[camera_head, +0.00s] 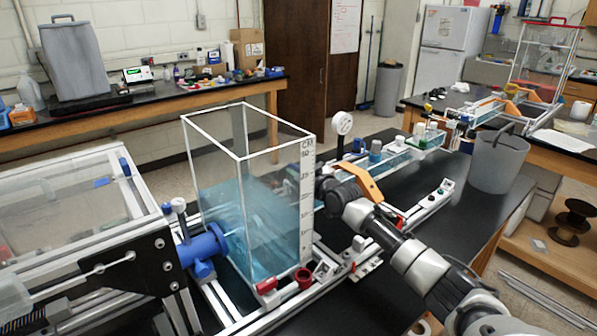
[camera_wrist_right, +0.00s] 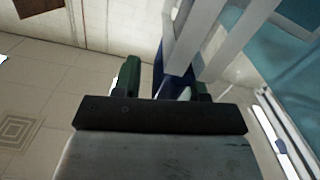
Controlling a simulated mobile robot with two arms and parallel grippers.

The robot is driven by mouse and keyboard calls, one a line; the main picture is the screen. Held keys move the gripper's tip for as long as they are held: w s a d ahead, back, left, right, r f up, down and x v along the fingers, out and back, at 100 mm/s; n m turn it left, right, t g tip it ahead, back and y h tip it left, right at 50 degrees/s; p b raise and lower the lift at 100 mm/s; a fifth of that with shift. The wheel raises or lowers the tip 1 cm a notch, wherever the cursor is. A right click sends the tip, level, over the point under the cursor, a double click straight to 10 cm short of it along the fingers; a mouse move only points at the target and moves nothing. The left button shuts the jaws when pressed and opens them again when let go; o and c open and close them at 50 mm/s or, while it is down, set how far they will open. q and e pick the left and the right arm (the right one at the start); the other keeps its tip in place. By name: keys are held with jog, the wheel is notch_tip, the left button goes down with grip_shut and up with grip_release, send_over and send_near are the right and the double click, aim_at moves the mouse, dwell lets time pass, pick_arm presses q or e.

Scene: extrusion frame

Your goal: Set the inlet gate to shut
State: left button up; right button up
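A clear tank (camera_head: 250,200) of blue water with white edges stands mid-picture in the head view. A blue flanged fitting (camera_head: 203,247) with a small upright handle (camera_head: 179,206) is at its left. I cannot tell for sure which part is the inlet gate. My right gripper (camera_head: 322,186) is beside the tank's right wall, its fingers mostly hidden by the arm. In the right wrist view, its green and dark fingers (camera_wrist_right: 165,85) stand apart, with a dark blue part (camera_wrist_right: 158,62) and pale bars showing between or beyond them. Contact is not clear. My left gripper is out of view.
A round white gauge (camera_head: 342,122) stands behind the right arm. A channel with small fittings (camera_head: 400,158) runs to the back right. A grey bin (camera_head: 497,161) is on the black bench's right. Red and white rail parts (camera_head: 303,279) lie in front of the tank.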

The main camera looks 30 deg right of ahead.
jog(key=shift+r, duration=0.1)
jog(key=shift+s+a, duration=0.1)
jog(key=shift+s, duration=0.3)
jog(key=s+d+b, duration=0.1)
jog(key=s, duration=0.9)
